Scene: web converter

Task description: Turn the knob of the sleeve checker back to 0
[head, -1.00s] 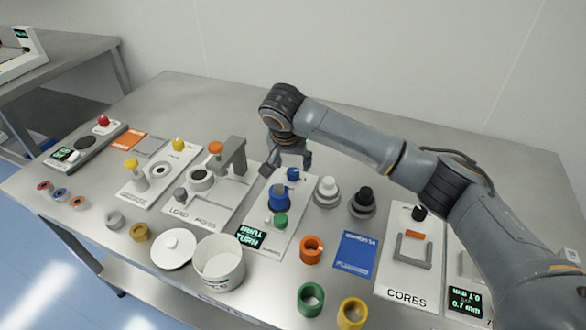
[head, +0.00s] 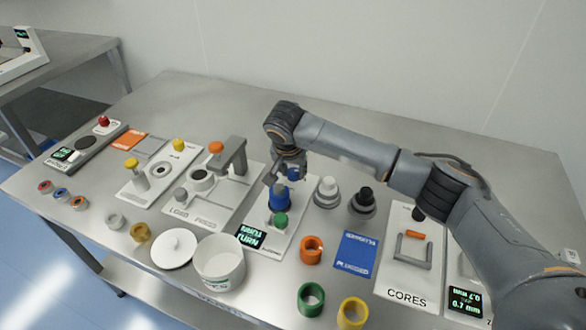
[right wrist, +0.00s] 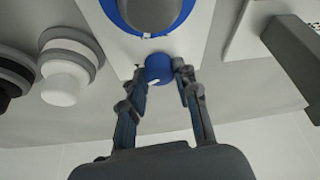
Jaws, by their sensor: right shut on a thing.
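The sleeve checker is a white plate (head: 262,218) in the middle of the table, with a dark display (head: 249,237) showing green text, including the word TURN. A tall blue piece (head: 279,201) and a green one (head: 281,220) stand on it. The small blue knob (head: 294,174) is at its far end, partly hidden by my right gripper (head: 286,172) in the head view. In the right wrist view my right gripper (right wrist: 160,72) is shut on the blue knob (right wrist: 158,67), one finger on each side. A white mark shows on the knob. My left gripper is out of view.
White and black-topped grey pieces (head: 327,191) (head: 363,202) stand close to the right of the checker. The press station (head: 215,195) is to its left. A white pot (head: 219,264) and coloured rings (head: 311,250) are in front. The back of the table is clear.

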